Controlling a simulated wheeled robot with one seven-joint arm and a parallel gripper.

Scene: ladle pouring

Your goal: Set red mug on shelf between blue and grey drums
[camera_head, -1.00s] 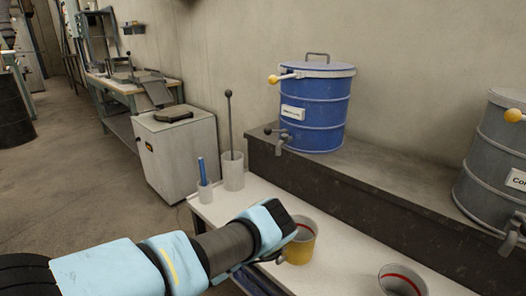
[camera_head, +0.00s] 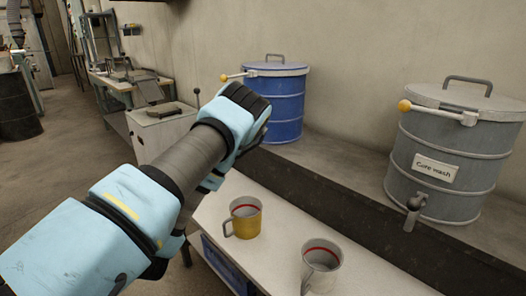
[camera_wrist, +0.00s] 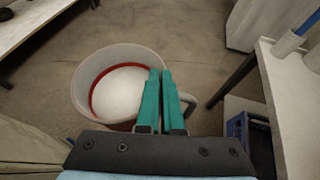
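My gripper (camera_wrist: 162,102) has its two green fingers close together on the handle of a mug (camera_wrist: 92,57). The mug is pale inside with a red ring, and hangs above the floor in the wrist view. In the head view my arm hides the fingers and the held mug. The blue drum (camera_head: 287,105) and the grey drum (camera_head: 445,150) stand on the dark raised shelf (camera_head: 335,165). The shelf top between them is bare. My wrist is in front of the blue drum's left side.
A yellow mug (camera_head: 246,219) and a grey mug (camera_head: 322,268) stand on the white bench (camera_head: 285,230) below the shelf. The blue drum's yellow-knobbed lever (camera_head: 238,76) and the grey drum's lever (camera_head: 430,110) stick out leftward. The grey drum's tap (camera_head: 413,212) overhangs the front.

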